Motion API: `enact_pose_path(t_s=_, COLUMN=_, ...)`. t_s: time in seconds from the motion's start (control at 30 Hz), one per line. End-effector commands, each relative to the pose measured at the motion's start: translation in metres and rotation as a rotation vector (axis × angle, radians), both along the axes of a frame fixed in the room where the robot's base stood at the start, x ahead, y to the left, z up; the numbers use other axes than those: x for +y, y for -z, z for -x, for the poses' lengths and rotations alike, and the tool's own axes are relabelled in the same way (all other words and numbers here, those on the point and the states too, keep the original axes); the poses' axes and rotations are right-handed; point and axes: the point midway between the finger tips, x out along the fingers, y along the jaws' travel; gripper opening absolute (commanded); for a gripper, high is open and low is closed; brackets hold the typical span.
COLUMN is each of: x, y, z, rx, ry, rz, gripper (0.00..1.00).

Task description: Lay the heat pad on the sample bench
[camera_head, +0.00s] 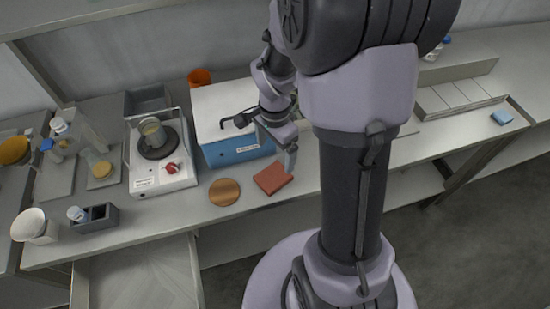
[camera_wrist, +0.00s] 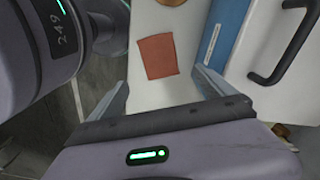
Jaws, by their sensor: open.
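A flat, square, red-brown pad (camera_head: 272,178), which looks like the heat pad, lies on the pale bench (camera_head: 150,222) near its front edge. In the wrist view the pad (camera_wrist: 158,56) shows whole, a little beyond and between the fingers. My gripper (camera_head: 289,160) is open and empty, with its fingertips close to the pad's back right side. In the wrist view my gripper (camera_wrist: 160,88) has its two fingers spread wide apart. I cannot tell how high they are above the bench. Which stretch of bench is the sample bench is not marked.
A blue and white box (camera_head: 235,125) with a dark handle stands just behind the pad. A round brown mat (camera_head: 224,192) lies to its left. A stirrer hotplate (camera_head: 160,155) holds a beaker further left. An open drawer (camera_head: 140,272) juts out below. A blue block (camera_head: 502,117) lies far right.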

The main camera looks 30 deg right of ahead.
Motion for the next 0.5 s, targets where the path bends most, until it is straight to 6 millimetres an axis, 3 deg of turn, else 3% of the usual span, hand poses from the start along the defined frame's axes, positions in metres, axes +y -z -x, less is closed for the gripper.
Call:
enact_pose_path(t_s=0.17, x=0.008, y=-0.030, z=0.000, rx=-0.028, ry=-0.046, rz=0.003, gripper=0.94)
enact_pose_path(t_s=0.27, x=0.038, y=-0.079, z=0.009, rx=-0.128, ry=-0.225, rz=0.014, gripper=0.94)
enact_pose_path(t_s=0.4, x=0.097, y=-0.150, z=0.049, rx=-0.322, ry=-0.599, rz=0.047, gripper=0.94)
enact_pose_path(t_s=0.5, x=0.129, y=-0.178, z=0.083, rx=-0.444, ry=-0.835, rz=0.081, gripper=0.94)
